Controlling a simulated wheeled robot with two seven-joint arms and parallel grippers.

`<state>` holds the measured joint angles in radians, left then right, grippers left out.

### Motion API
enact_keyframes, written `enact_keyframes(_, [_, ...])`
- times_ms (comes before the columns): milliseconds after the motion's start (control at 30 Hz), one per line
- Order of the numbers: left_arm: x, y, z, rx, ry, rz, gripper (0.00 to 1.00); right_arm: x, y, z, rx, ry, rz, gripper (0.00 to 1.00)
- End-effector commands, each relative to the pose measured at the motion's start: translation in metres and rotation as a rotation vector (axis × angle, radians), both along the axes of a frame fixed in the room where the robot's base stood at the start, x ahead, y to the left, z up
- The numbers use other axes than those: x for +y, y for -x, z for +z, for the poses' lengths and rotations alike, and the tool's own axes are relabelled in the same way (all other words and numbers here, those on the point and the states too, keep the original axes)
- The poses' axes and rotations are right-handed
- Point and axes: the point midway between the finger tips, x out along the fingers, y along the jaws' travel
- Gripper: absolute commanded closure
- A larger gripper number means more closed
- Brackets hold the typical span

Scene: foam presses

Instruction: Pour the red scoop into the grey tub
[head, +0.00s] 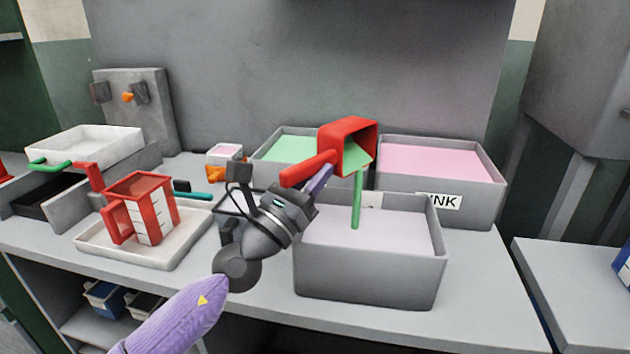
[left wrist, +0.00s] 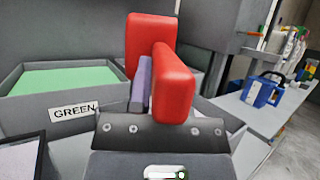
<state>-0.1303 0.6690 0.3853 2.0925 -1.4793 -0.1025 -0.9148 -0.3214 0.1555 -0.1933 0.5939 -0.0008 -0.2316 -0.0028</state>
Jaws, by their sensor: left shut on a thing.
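My left gripper (head: 316,180) is shut on the handle of the red scoop (head: 350,135). The scoop is held above the front grey tub (head: 368,277), tilted with its mouth toward the lower right. Green material shows inside the scoop, and a green stream (head: 357,200) falls from its mouth into the front tub. That tub's contents look pale lilac. In the left wrist view the red scoop (left wrist: 150,42) and its handle stand in front of the jaws, hiding the scoop's mouth. My right gripper is in neither view.
Behind stand a grey tub of green material (head: 262,176), labelled GREEN in the left wrist view, and a grey tub of pink material (head: 482,203). A red measuring jug (head: 165,203) stands on a white tray (head: 165,253) at left. A white tray (head: 75,150) sits behind it.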

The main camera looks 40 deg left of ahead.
Motion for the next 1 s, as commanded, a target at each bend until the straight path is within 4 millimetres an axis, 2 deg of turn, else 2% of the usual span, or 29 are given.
enact_keyframes(267, [-0.003,0.0,-0.003,0.004,-0.147,0.0,1.0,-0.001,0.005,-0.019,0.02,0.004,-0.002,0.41])
enact_keyframes(600, [-0.007,0.0,0.0,0.009,-0.346,0.0,1.0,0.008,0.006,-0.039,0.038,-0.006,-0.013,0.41])
enact_keyframes(1000, [-0.009,0.0,0.003,0.011,-0.438,0.0,1.0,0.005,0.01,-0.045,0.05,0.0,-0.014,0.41])
